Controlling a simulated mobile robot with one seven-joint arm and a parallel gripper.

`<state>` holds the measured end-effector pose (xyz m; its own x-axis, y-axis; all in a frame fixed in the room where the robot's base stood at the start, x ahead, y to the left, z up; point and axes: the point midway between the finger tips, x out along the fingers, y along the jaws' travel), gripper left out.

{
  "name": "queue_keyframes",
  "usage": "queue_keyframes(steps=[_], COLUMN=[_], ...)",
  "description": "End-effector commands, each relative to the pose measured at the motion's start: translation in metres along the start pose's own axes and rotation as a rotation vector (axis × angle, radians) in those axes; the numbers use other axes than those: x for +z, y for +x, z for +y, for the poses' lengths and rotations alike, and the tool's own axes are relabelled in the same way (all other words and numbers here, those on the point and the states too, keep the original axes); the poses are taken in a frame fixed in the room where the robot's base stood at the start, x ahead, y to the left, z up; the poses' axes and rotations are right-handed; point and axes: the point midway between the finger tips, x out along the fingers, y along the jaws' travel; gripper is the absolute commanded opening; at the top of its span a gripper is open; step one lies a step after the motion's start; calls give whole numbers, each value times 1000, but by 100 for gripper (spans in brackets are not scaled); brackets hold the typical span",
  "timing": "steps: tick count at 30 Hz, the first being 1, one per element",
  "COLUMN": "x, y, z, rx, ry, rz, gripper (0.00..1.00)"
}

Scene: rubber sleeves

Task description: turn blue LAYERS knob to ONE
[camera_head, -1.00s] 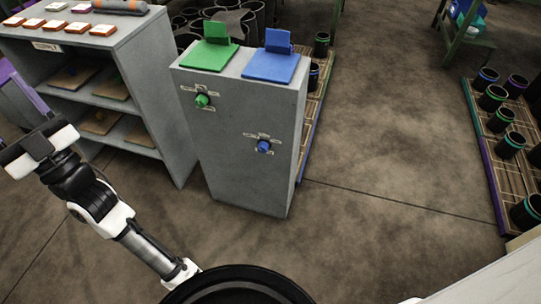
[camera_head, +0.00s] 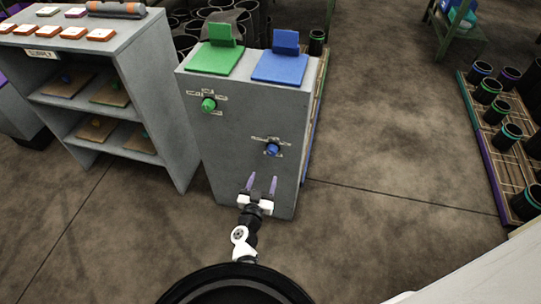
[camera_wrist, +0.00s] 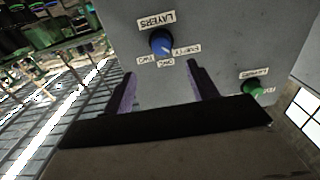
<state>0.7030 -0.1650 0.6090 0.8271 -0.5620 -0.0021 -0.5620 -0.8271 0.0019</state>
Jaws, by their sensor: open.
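The blue LAYERS knob (camera_head: 272,149) is on the front face of a grey cabinet (camera_head: 235,150), on the right side. In the wrist view the blue knob (camera_wrist: 161,42) appears upside down, ringed by labels that read LAYERS, EMPTY, ONE and TWO. Its pale pointer mark is too small to read surely. My gripper (camera_head: 262,182) is open and empty, below the blue knob in the head view, with its two purple fingers pointing up towards it. In the wrist view the fingers (camera_wrist: 162,85) are spread apart, and the knob lies beyond them, apart from both.
A green knob (camera_head: 208,104) with its own labels is higher at the left of the cabinet face. Green (camera_head: 215,58) and blue (camera_head: 281,67) pads top the cabinet. A grey shelf (camera_head: 150,85) stands left. Floor on the right is clear up to a rack of black sleeves (camera_head: 497,125).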

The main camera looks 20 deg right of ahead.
Motion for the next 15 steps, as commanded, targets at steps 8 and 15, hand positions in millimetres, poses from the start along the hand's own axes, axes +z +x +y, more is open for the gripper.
queue_keyframes(steps=[8, 15], x=[-1, -1], y=[61, 100], z=[-1, -1], rx=[0, -1], ry=[2, 2], rz=[4, 4], gripper=[58, 58])
